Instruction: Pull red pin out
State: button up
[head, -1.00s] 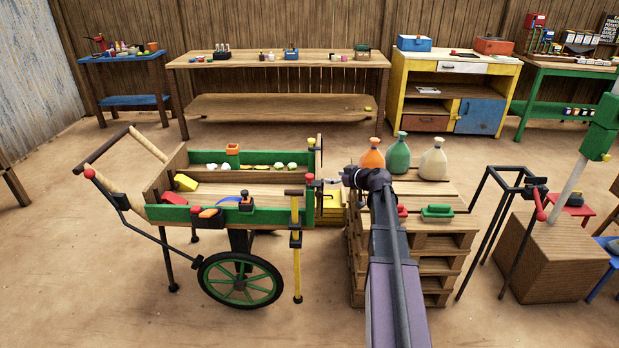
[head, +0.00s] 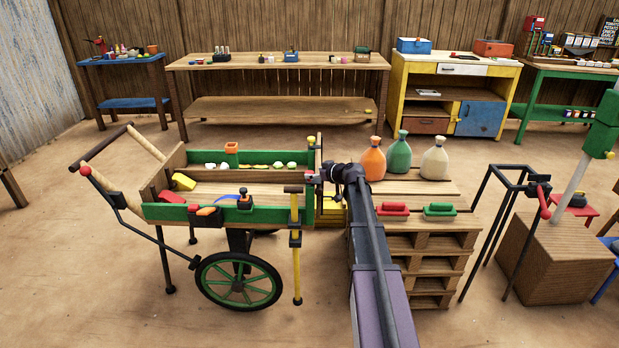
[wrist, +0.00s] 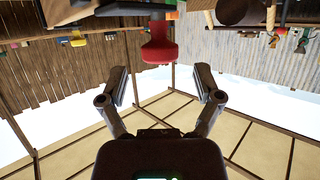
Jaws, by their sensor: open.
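The red pin (wrist: 158,48) shows a broad red knob in the wrist view, just beyond the gap between my fingertips. The wrist picture is upside down, and the pin's shaft is hidden there. In the head view the red knob (head: 309,174) is small, at the right end of the cart's green side board. My gripper (wrist: 161,72) is open, with one finger on each side of the knob's line and neither seen touching it. In the head view my gripper (head: 322,176) is beside the knob, partly hidden by my own wrist.
The wooden cart (head: 270,213) carries a yellow block (head: 184,181) and several small items. A yellow post (head: 296,245) stands at its near right corner. Right of my arm, a pallet stack (head: 430,250) bears three sacks and red and green handled tools. Open floor lies in front.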

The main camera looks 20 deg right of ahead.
aim_at(309, 172)
jog(key=shift+b+x, duration=0.4)
jog(key=shift+x, duration=1.2)
jog(key=shift+r, duration=0.15)
grip_shut()
